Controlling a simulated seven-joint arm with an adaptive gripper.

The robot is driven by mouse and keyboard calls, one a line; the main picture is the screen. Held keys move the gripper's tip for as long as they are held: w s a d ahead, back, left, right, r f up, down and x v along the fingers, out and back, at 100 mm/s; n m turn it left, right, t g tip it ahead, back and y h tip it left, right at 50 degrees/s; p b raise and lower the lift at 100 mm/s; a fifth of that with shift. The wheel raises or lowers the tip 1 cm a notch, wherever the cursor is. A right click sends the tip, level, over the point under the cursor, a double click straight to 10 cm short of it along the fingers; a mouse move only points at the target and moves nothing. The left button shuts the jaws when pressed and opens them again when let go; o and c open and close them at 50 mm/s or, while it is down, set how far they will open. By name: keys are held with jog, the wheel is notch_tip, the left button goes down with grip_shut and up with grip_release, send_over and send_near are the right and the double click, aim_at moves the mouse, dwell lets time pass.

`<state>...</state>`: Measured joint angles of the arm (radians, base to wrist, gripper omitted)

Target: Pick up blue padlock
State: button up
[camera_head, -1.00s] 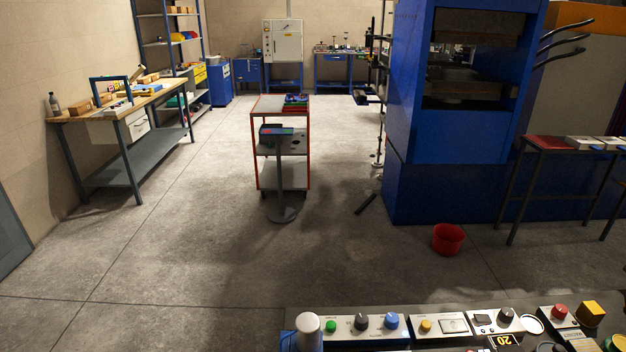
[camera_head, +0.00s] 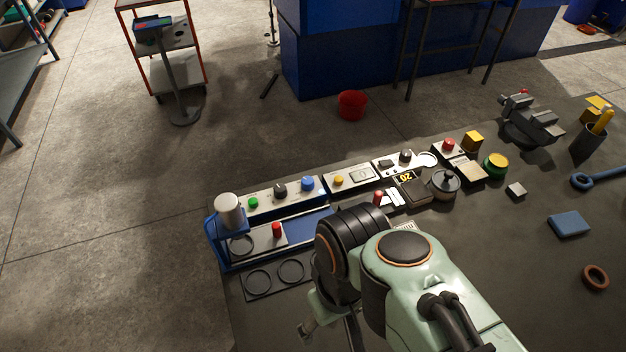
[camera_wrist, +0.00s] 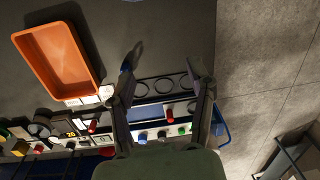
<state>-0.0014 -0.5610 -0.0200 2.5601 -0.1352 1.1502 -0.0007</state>
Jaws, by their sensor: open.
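I cannot make out a blue padlock for certain in either view. A flat blue block (camera_head: 568,224) lies on the dark bench top at the right in the head view; no shackle shows on it. In the wrist view my gripper (camera_wrist: 162,76) is open, its two fingers wide apart with nothing held. It hangs above the bench near a strip with round recesses (camera_wrist: 163,87). A small blue patch shows by the left fingertip; I cannot tell what it is. My arm hides part of the bench in the head view.
An orange tray (camera_wrist: 97,82) lies left of the fingers in the wrist view. A control panel (camera_head: 285,193) with buttons runs along the bench's far edge. A vise (camera_head: 530,120), a blue wrench (camera_head: 600,181) and a brown ring (camera_head: 595,277) are at the right.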

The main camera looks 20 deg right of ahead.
jog(key=w+d+f+t, duration=0.2)
jog(key=w, duration=0.5)
jog(key=w+d+f+t, duration=0.1)
jog(key=w+t, duration=0.1)
jog(key=w, duration=0.5)
jog(key=d+f+g, duration=0.1)
jog(key=d+f, duration=0.1)
jog(key=f, duration=0.2)
jog(key=s+d+f+m+g, duration=0.1)
jog(key=d+f, duration=0.1)
jog(key=f, duration=0.3)
jog(key=d+f+m+g, duration=0.1)
jog(key=d+f, duration=0.1)
jog(key=f, duration=0.3)
jog(key=shift+s+d+f+g+h, duration=0.1)
jog(key=shift+s+d+g+h, duration=0.15)
jog(key=shift+s+g+h, duration=0.15)
notch_tip(320, 180, down, 7)
jog(key=shift+r, duration=0.15)
jog(key=shift+c, duration=0.3)
grip_shut()
